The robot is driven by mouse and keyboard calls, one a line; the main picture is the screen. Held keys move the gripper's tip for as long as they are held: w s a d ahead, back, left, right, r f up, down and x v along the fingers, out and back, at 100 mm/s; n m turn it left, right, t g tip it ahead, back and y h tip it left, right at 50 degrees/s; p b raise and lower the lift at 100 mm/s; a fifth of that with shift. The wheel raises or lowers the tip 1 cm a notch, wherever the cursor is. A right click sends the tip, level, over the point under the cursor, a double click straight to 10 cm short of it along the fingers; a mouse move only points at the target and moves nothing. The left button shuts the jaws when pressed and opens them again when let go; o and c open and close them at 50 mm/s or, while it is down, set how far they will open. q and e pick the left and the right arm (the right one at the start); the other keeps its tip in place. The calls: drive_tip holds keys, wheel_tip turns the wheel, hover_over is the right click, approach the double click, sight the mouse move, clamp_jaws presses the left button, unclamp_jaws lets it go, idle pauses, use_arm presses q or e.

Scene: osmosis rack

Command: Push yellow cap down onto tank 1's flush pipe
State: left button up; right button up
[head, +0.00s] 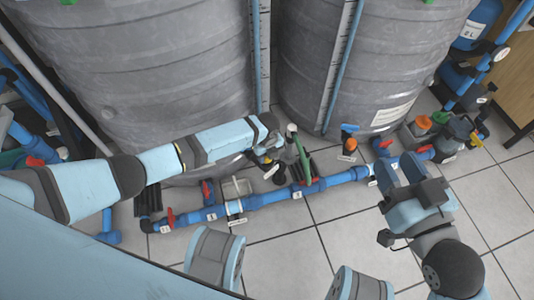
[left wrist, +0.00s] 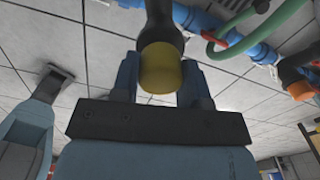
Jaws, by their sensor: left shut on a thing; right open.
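The yellow cap (left wrist: 160,72) is between the two fingers of my left gripper (left wrist: 160,80) in the left wrist view. The gripper is shut on it. A dark round pipe end (left wrist: 160,25) lies in line with the cap and seems to meet it; I cannot tell how far the cap sits over it. In the head view my left gripper (head: 270,156) is low in front of the gap between two grey tanks, and the cap is not clearly visible there. My right gripper (head: 399,168) is open and empty at the right.
The left tank (head: 150,70) and right tank (head: 365,60) stand behind. A blue pipe (head: 335,180) with red-handled valves runs along the tiled floor. A green hose (head: 300,150) is just right of my left gripper. An orange-topped fitting (head: 349,128) stands further right.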

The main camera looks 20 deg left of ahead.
use_arm(q)
drive_tip(key=shift+p, duration=0.6)
use_arm(e)
drive_tip(key=shift+r, duration=0.55)
idle(0.6)
use_arm(q)
drive_tip(key=shift+f, duration=0.4)
use_arm(e)
drive_tip(key=shift+f, duration=0.3)
use_arm(q)
drive_tip(key=o, duration=1)
drive_tip(key=shift+c, duration=0.2)
drive_tip(key=shift+r, duration=0.15)
wheel_tip(320, 180, up, 5)
drive_tip(key=shift+f+p, duration=0.15)
drive_tip(key=shift+p, duration=1.05)
wheel_tip(320, 180, up, 9)
drive_tip(key=p, duration=0.3)
drive_tip(key=shift+p, duration=0.3)
use_arm(e)
wheel_tip(320, 180, up, 6)
drive_tip(key=s+m+t, duration=0.1)
drive_tip(key=m+t, duration=0.1)
drive_tip(key=shift+s+a, duration=0.15)
drive_tip(key=shift+s, duration=0.15)
